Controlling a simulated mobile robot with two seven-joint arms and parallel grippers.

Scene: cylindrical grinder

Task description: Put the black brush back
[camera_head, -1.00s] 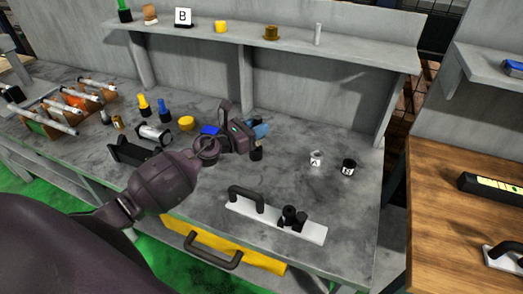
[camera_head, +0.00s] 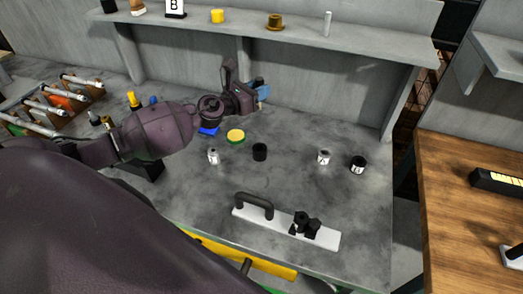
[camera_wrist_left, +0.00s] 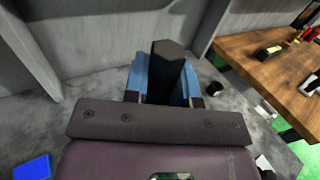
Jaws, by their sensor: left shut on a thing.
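My left gripper (camera_head: 262,90) is raised above the back of the grey bench, in front of the back wall. In the left wrist view its blue fingertips (camera_wrist_left: 140,76) are shut on a black six-sided piece, apparently the black brush (camera_wrist_left: 168,68). Its flat end shows; bristles cannot be made out. In the head view the gripper largely hides it. My right gripper is not in view.
Two labelled cans stand right. A white plate (camera_head: 270,218) with black handle lies in front. The shelf (camera_head: 350,38) holds several things.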

